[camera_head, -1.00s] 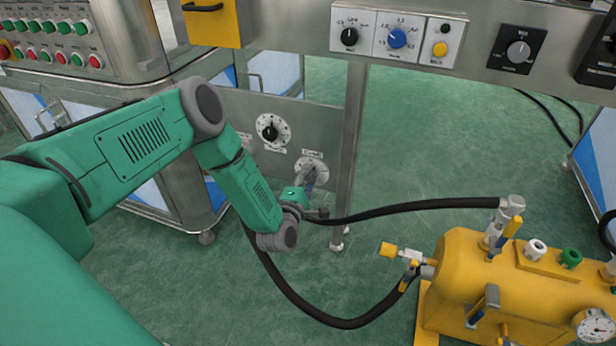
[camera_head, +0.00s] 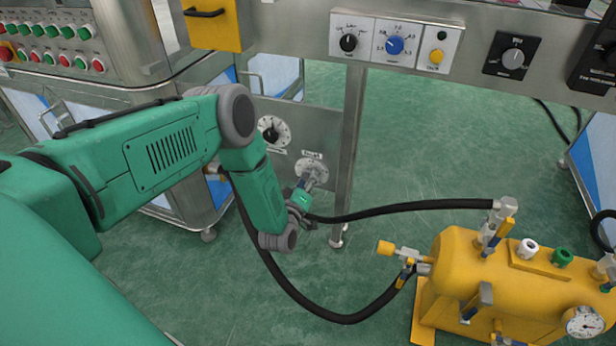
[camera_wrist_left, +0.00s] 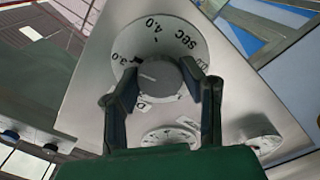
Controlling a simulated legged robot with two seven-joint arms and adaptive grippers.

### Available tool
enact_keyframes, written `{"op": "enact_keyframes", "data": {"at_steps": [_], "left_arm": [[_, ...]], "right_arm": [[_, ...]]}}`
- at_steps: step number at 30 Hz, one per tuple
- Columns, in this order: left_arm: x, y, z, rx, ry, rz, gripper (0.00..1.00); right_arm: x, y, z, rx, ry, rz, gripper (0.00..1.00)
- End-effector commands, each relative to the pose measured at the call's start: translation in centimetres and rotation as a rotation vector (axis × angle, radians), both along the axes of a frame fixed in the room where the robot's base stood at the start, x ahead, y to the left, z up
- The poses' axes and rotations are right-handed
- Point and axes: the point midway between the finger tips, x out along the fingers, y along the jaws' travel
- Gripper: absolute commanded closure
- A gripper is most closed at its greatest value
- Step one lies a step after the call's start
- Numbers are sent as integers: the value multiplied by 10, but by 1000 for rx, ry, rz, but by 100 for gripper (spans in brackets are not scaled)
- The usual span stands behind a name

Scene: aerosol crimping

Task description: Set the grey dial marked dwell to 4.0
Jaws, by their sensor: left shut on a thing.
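The grey dial (camera_wrist_left: 158,76) sits on a round white scale plate (camera_wrist_left: 185,42) in the left wrist view. The figures 3.0 and 4.0 and the letters SEC show on the plate. The plate's lower part and the label below are partly hidden. My left gripper (camera_wrist_left: 163,84) is shut on the dial, with one finger on each side of its rim. I cannot read the dial's exact setting. In the head view, my left gripper (camera_head: 309,181) reaches to the lower right dial plate (camera_head: 312,163) on the steel panel. My right gripper is not in view.
Another dial (camera_head: 270,131) sits up and left on the same panel. Further controls, including a blue knob (camera_head: 395,45), are on the rail above. A black hose (camera_head: 405,208) runs beside the gripper to a yellow tank (camera_head: 500,275). Open green floor lies behind.

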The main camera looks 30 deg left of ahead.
Motion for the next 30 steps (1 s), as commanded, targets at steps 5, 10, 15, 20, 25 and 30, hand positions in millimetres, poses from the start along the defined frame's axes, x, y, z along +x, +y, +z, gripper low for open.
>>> {"op": "enact_keyframes", "data": {"at_steps": [5,10,15,20,25,30], "left_arm": [[-4,-5,-6,157,57,-11,93],[-4,-5,-7,314,94,-11,93],[-5,-4,-7,471,131,-11,93],[-5,-4,-7,614,165,-12,93],[-5,-3,-8,747,197,-12,93],[-5,-3,-8,852,221,-12,93]], "right_arm": [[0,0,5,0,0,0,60],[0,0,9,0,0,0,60],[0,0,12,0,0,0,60],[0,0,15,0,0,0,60],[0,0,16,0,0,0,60],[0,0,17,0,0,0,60]]}}
